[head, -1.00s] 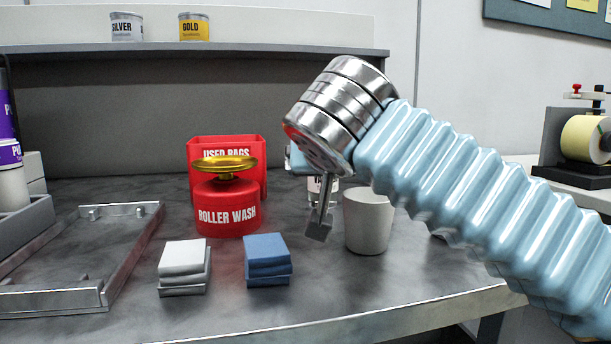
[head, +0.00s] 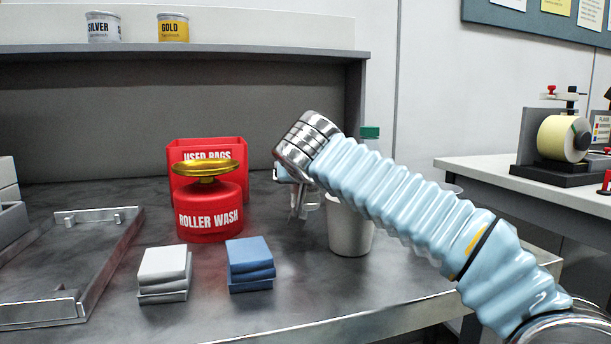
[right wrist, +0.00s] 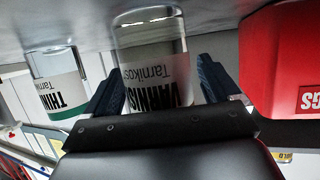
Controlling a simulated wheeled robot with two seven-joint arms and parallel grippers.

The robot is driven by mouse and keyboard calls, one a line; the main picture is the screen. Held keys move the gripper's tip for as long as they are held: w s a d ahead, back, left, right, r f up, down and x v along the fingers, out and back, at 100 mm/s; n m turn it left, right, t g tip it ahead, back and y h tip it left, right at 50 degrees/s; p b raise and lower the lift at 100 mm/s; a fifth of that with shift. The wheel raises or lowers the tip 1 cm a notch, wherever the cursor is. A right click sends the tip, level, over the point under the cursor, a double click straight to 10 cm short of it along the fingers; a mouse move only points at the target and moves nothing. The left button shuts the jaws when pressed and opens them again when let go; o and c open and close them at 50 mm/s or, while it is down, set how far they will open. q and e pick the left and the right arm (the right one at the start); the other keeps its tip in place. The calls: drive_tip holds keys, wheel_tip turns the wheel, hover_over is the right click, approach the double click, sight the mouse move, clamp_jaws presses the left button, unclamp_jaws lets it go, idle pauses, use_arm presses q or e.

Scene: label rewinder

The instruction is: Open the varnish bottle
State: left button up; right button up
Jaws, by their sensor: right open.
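The varnish bottle (right wrist: 150,50), clear with a white label, appears upside down in the right wrist view. It stands between the two dark fingers of my right gripper (right wrist: 160,80), which is open around it. I cannot tell whether either finger touches it. The bottle's cap is out of sight there. In the head view my right gripper (head: 302,205) is low over the back of the table, left of the white cup, and mostly hides the bottle. My left gripper is not in view.
A thinner bottle (right wrist: 52,90) with a green cap (head: 370,132) stands near the varnish. A white cup (head: 350,230) is in front. The red used-rags bin (head: 228,150) and roller-wash can (head: 208,218) are left. White cloths (head: 164,270) and blue cloths (head: 250,262) lie in front.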

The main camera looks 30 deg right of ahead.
drive_tip(key=c, duration=1.1)
drive_tip(key=shift+r, duration=0.55)
drive_tip(key=shift+c, duration=0.2)
drive_tip(key=s+a+r+p, duration=0.3)
drive_tip(key=s+r, duration=0.9)
drive_tip(key=s, duration=0.1)
drive_tip(key=shift+s+a+p, duration=0.25)
drive_tip(key=shift+a+p, duration=0.05)
drive_tip(key=shift+p, duration=0.05)
drive_tip(key=o, duration=0.4)
drive_tip(key=c, duration=0.8)
